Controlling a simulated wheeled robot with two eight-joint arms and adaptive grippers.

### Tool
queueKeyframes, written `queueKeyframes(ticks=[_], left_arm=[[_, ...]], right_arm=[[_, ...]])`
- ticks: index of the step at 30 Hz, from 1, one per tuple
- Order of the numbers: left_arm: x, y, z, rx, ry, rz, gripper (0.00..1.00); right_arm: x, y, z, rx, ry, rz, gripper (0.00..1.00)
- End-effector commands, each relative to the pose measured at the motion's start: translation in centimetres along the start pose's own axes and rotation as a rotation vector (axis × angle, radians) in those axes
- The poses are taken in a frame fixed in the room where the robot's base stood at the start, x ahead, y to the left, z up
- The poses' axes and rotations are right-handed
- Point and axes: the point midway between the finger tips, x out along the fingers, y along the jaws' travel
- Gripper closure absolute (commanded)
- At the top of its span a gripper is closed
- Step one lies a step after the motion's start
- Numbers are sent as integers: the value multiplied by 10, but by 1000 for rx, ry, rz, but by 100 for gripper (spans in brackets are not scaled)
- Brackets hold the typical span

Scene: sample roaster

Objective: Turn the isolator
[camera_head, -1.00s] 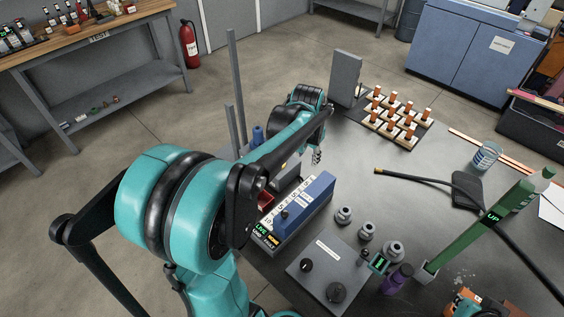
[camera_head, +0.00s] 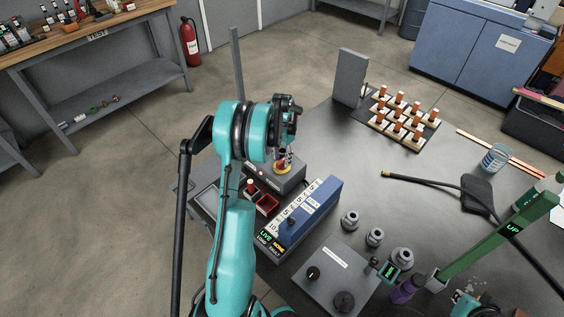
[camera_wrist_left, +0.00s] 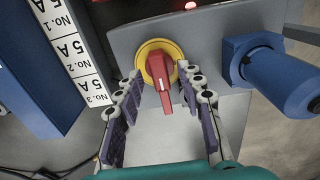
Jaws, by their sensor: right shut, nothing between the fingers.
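The isolator is a red handle (camera_wrist_left: 161,80) on a round yellow plate (camera_wrist_left: 146,54), fixed to a grey box (camera_wrist_left: 205,28). The handle points down toward my wrist in the left wrist view, tilted slightly. In the head view the yellow plate (camera_head: 284,170) shows under my left gripper. My left gripper (camera_wrist_left: 166,84) is open, one finger on each side of the handle, with visible gaps. In the head view my left gripper (camera_head: 284,157) is partly hidden by its own wrist. Part of my right gripper (camera_head: 466,303) shows at the bottom edge, shut and empty.
A blue tool or handle (camera_wrist_left: 280,82) stands close right of the isolator in the wrist view. A green lever marked UP (camera_head: 495,240) stands at the right.

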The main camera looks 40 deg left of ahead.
Motion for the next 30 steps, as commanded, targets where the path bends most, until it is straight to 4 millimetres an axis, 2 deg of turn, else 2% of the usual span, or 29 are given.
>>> queueKeyframes(ticks=[1, 4, 12, 13, 17, 30], left_arm=[[7, 0, 0, 0, 0, 0, 62], [13, 0, 0, 0, 0, 0, 62], [14, 0, 0, 0, 0, 0, 62], [14, 0, 0, 0, 0, 0, 65], [14, 0, 0, 0, 0, 0, 99], [14, 0, 0, -42, 1, 0, 100]], right_arm=[[3, 0, 2, 0, 0, 0, 100], [4, 0, 3, 0, 0, 0, 100], [4, 0, 3, 0, 0, 0, 100], [4, 0, 3, 0, 0, 0, 100], [4, 0, 3, 0, 0, 0, 100], [4, 0, 3, 0, 0, 0, 100]])
